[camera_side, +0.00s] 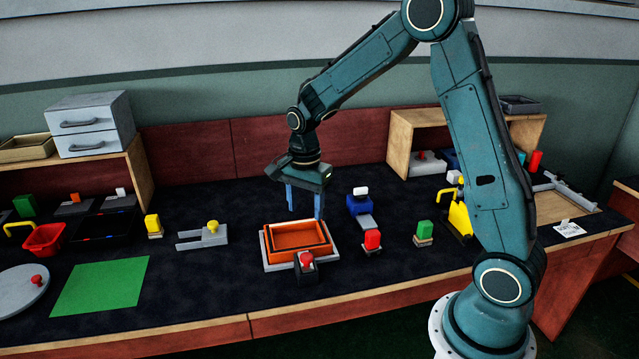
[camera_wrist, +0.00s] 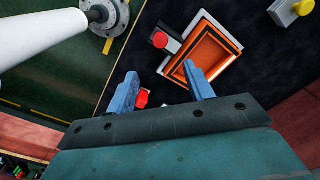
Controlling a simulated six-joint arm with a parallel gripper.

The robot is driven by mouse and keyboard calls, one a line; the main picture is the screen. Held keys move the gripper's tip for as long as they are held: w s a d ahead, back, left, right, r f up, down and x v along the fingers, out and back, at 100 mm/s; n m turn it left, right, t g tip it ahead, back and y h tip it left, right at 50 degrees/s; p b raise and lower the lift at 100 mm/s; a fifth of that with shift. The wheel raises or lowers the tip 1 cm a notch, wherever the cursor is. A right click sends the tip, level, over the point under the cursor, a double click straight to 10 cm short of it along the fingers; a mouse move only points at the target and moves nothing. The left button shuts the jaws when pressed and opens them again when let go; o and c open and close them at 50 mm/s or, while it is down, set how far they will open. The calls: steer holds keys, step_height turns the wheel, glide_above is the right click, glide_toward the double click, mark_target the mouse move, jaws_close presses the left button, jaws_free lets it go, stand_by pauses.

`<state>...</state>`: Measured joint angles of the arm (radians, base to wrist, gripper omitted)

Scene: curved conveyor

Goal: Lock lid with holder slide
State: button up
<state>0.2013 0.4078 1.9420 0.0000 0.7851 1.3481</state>
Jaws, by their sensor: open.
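The grey forked slide with a yellow knob (camera_side: 212,228) lies flat on the dark mat, left of the orange box and apart from it. Part of it shows at the top right of the wrist view (camera_wrist: 283,13). The orange rectangular box (camera_side: 268,246) sits on a pale base; it also shows in the wrist view (camera_wrist: 206,22). A dark block with a red knob (camera_side: 306,262) stands at its front edge. My gripper (camera_side: 305,213) is open and empty above and behind the box; its blue fingers show in the wrist view (camera_wrist: 160,74). I cannot tell which piece is the lid.
A red block (camera_side: 372,239), a green block (camera_side: 424,230) and a blue piece with a white knob (camera_side: 359,204) stand right of the box. A yellow block (camera_side: 153,225), green sheet (camera_side: 100,286) and grey disc (camera_side: 22,289) lie left. The mat before the slide is clear.

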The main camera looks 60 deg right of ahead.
mark_target(307, 256)
steer(key=shift+w+d+f, duration=0.1)
steer(key=shift+f, duration=0.15)
steer(key=shift+f, duration=6.85)
